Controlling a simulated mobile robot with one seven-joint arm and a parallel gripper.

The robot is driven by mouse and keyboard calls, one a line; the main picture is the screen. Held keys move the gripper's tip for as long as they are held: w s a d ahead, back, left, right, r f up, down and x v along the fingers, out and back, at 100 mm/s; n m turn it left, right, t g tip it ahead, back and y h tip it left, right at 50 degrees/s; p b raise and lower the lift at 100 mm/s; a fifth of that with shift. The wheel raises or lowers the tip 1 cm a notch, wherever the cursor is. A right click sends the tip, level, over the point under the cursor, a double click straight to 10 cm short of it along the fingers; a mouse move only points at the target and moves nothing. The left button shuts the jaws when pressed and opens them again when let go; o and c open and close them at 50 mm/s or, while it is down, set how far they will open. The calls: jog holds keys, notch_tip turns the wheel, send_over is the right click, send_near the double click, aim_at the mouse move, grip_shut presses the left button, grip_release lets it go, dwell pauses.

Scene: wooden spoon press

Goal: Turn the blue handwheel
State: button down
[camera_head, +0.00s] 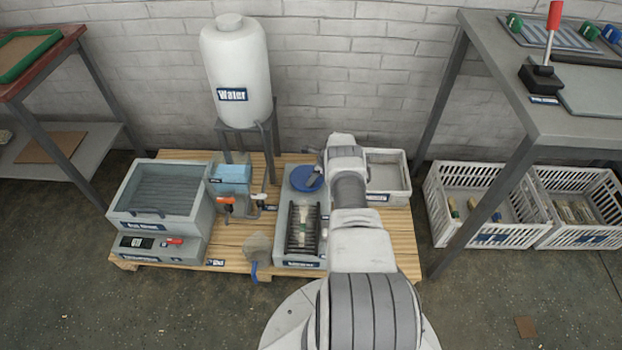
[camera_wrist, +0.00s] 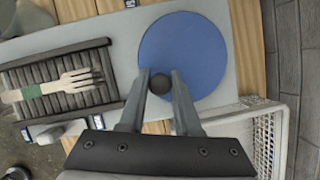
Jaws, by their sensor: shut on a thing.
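The blue handwheel (camera_head: 302,179) is a flat round disc at the back end of a grey machine (camera_head: 284,222) on the wooden pallet. In the wrist view the blue handwheel (camera_wrist: 185,50) fills the upper middle, with a dark round knob (camera_wrist: 160,84) near its edge. My gripper (camera_wrist: 160,88) is shut on that knob, one finger on each side. In the head view my gripper (camera_head: 316,174) reaches the wheel's right side, and my wrist hides part of this area.
Wooden forks (camera_wrist: 55,87) lie on the machine's black slatted bed (camera_wrist: 95,60). A white bin (camera_head: 388,180) stands close on the right. A water tank (camera_head: 236,70) rises behind left. A grey steamer-like box (camera_head: 160,195) stands at the pallet's left.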

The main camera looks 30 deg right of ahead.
jog(key=shift+d+n, duration=0.15)
jog(key=shift+n, duration=0.15)
dwell(0.5)
jog(key=c, duration=0.6)
grip_release()
jog(key=p+v, duration=0.9)
jog(key=v, duration=0.8)
jog(key=shift+r+p, duration=0.2)
jog(key=shift+p, duration=0.2)
